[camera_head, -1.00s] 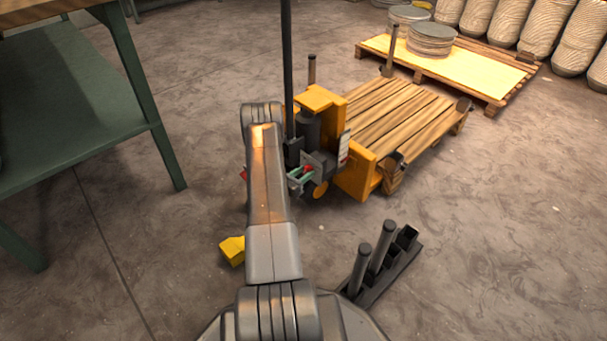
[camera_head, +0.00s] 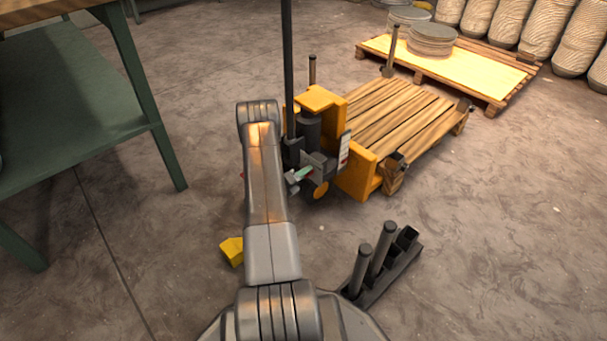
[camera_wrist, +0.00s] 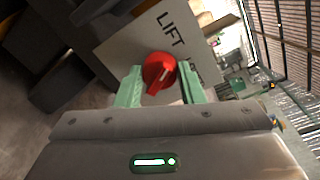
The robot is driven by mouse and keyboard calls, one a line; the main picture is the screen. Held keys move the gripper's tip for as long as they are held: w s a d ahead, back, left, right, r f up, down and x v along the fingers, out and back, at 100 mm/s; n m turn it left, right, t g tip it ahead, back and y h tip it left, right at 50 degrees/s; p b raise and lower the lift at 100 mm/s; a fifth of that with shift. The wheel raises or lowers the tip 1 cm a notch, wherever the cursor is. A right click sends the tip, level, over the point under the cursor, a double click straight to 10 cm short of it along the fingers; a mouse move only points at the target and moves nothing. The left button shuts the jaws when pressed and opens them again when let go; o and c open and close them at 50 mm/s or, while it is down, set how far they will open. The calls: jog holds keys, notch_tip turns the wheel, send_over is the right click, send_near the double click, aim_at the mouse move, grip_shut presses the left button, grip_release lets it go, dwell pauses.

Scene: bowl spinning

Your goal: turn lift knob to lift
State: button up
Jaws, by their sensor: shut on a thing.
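The red lift knob (camera_wrist: 159,73) sits on a pale panel (camera_wrist: 150,35) marked "LIFT" in the wrist view. In the head view the gripper (camera_head: 300,174) is at the near side of the yellow lift truck (camera_head: 357,180), partly hidden by my arm. The knob cannot be made out in that view.
A wooden pallet (camera_head: 405,115) rests on the truck's forks. Another pallet (camera_head: 460,66) with stacked discs stands behind. A green table (camera_head: 70,110) is at left. A yellow block (camera_head: 232,250) and a rack with dark posts (camera_head: 385,270) are on the floor. Open floor lies at right.

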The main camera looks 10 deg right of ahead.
jog(key=shift+f+n, duration=0.15)
jog(key=shift+n, duration=1.35)
jog(key=o, duration=1)
jog(key=shift+a, duration=0.1)
jog(key=p+v, duration=0.4)
jog(key=v, duration=0.9)
jog(key=shift+a, duration=0.4)
jog(key=shift+s+d, duration=0.1)
jog(key=r+b+x, duration=0.1)
jog(key=b+x, duration=0.3)
jog(key=x, duration=0.9)
jog(key=shift+d+f, duration=0.4)
